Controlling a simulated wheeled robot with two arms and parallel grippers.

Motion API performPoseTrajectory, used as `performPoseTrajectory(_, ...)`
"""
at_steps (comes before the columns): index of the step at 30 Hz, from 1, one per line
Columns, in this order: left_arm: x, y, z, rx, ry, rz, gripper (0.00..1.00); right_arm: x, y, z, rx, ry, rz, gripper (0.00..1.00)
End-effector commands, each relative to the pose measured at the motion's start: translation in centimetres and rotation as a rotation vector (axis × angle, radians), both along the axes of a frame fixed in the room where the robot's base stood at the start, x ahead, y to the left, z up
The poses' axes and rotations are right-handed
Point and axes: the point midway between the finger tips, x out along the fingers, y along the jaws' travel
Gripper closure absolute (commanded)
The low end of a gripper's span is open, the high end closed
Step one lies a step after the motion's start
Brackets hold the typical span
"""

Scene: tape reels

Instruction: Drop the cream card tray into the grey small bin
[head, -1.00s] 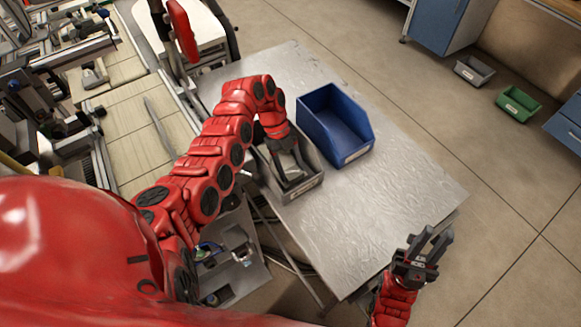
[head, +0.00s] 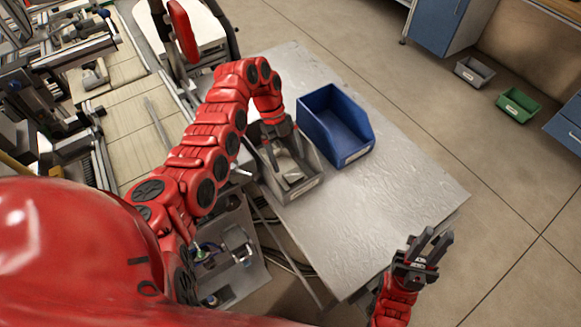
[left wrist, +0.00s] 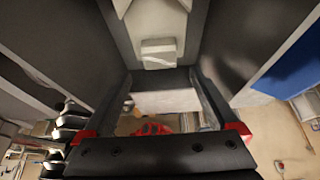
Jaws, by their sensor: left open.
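The grey small bin (head: 311,184) stands on the metal table, left of a blue bin. My left gripper (head: 287,161) points down into it, open, with its fingers apart. A pale, cream-looking piece (left wrist: 150,22), which appears to be the cream card tray, lies between the grey bin walls (left wrist: 240,45) in the left wrist view, beyond the fingers. In the head view the gripper hides much of the bin's inside, so the tray is hard to make out. My right gripper (head: 436,238) is open and empty past the table's near right corner.
The blue bin (head: 347,153) stands close on the right of the grey bin. The table's right part (head: 400,190) is clear. Another grey bin (head: 474,71) and a green bin (head: 518,105) are on the floor at the upper right.

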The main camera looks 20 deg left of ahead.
Motion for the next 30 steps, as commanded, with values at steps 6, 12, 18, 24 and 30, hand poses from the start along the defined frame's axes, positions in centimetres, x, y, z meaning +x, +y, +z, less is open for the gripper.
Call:
performPoseTrajectory(6, 1.1, 1.6, 3.1, 0.005, 0.0, -0.002, 0.06, 0.0, 0.0, -1.5, 0.0, -0.001, 0.0, 0.73)
performPoseTrajectory(12, 1.9, 2.6, 5.6, 0.006, 0.002, -0.003, 0.06, 0.0, 0.0, -2.3, 0.0, -0.001, 0.0, 0.73)
performPoseTrajectory(18, 2.2, 3.0, 7.0, 0.001, 0.004, -0.001, 0.06, 0.0, 0.0, -2.7, 0.0, -0.001, 0.0, 0.73)
performPoseTrajectory(24, 2.3, 3.1, 7.4, -0.001, 0.003, -0.001, 0.06, 0.0, 0.0, -2.7, 0.0, -0.001, 0.0, 0.73)
performPoseTrajectory(30, 2.3, 3.1, 7.4, -0.001, 0.003, -0.001, 0.06, 0.0, 0.0, -2.7, 0.0, -0.001, 0.0, 0.73)
